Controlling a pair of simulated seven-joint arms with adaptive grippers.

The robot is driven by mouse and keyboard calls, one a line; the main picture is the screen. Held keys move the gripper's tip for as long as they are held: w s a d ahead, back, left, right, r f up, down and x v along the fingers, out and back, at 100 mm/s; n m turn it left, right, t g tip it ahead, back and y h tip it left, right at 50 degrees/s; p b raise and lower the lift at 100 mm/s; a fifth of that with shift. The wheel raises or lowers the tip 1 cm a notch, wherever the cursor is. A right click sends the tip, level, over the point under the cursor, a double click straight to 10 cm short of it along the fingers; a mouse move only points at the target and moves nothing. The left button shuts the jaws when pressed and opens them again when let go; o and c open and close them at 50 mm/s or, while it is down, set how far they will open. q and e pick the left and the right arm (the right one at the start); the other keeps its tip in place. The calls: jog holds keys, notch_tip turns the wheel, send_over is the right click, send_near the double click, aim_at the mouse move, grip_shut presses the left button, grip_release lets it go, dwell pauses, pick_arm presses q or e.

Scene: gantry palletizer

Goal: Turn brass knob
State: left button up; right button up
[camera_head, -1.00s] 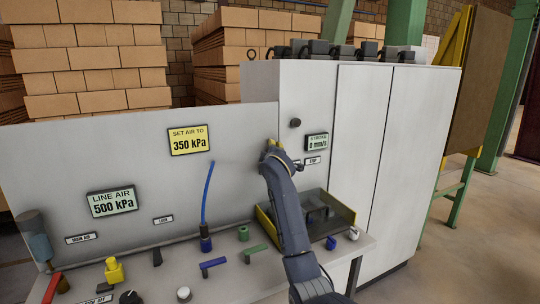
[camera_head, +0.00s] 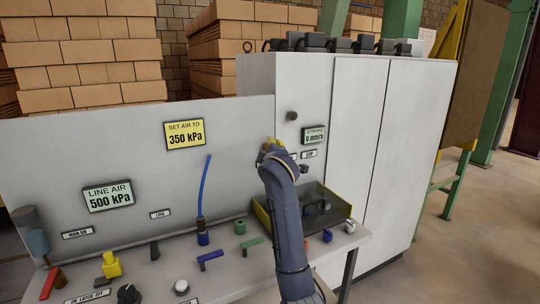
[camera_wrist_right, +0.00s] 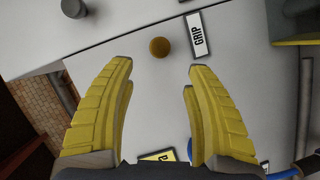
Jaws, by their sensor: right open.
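The brass knob (camera_wrist_right: 160,47) is a small round ball on the pale panel in the right wrist view, to the left of the GRIP label (camera_wrist_right: 196,34). My right gripper (camera_wrist_right: 159,75) has its two yellow fingers apart, with the knob ahead of the gap between them. Nothing is between the fingers. In the head view the right gripper (camera_head: 272,146) is at the panel beside the STROKE display (camera_head: 314,134), and the knob is hidden behind it. My left gripper is out of view.
A dark knob (camera_head: 291,116) sits on the cabinet above the gripper. Handles and a blue hose (camera_head: 207,185) are to the left. Displays read 500 kPa, 350 kPa and 0 mm/s.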

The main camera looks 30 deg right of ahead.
jog(key=shift+v, duration=1.1)
jog(key=s+d+f+m, duration=0.1)
jog(key=s+d+f, duration=0.4)
jog(key=d+f, duration=0.2)
jog(key=m+t+y, duration=0.4)
jog(key=m+y, duration=0.2)
send_near(267, 146)
jog(key=w, duration=0.3)
jog(key=w+d, duration=0.1)
jog(key=w, duration=0.6)
jog(key=shift+w+d+f, duration=0.2)
jog(key=shift+w+d, duration=0.05)
jog(key=shift+d, duration=0.1)
